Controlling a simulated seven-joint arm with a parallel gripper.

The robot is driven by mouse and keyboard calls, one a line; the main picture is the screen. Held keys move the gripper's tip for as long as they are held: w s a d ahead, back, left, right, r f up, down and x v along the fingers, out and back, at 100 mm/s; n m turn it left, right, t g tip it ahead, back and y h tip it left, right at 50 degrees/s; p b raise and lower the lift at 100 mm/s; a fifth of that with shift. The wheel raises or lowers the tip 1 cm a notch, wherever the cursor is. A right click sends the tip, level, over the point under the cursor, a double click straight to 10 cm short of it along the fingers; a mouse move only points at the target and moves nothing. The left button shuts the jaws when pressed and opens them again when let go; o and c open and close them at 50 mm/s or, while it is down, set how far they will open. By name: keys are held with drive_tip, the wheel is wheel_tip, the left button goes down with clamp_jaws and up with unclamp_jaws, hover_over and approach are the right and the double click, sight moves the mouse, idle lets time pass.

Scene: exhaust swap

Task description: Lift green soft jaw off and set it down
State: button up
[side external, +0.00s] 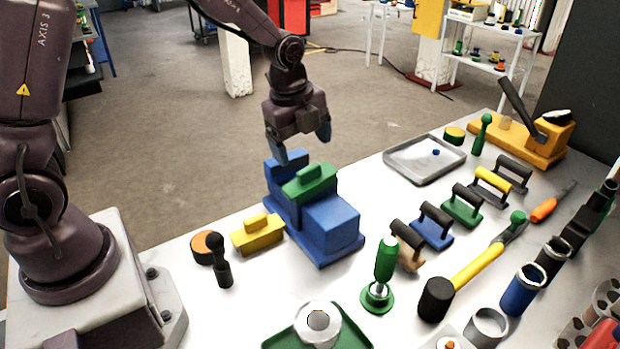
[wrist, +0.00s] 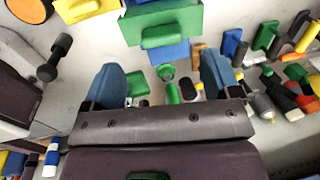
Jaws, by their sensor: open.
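The green soft jaw (side external: 311,183) sits on the blue vise (side external: 330,220), against its raised rear block, with a small raised grip on top. In the wrist view the green jaw (wrist: 162,26) is at the top middle, beyond the fingertips, with part of the blue vise (wrist: 168,52) below it. My gripper (side external: 302,145) is open and empty, with blue fingers pointing down, above and just behind the jaw. In the wrist view my gripper (wrist: 162,80) shows its two fingers spread wide, with nothing between them at their level.
A yellow jaw block (side external: 257,234) lies left of the vise, near an orange-topped disc (side external: 208,247) and a dark-handled tool (side external: 220,262). Several handled blocks (side external: 432,226) and a green-handled tool (side external: 383,275) stand to the right. A grey tray (side external: 424,160) lies behind.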

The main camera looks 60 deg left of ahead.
sight(309, 168)
drive_tip(key=f, duration=0.3)
drive_tip(key=w+f, duration=0.1)
drive_tip(key=f, duration=0.2)
drive_tip(key=shift+w+d+f, duration=0.15)
drive_tip(key=shift+d+f, duration=0.05)
drive_tip(key=shift+f, duration=0.05)
drive_tip(key=c, duration=1)
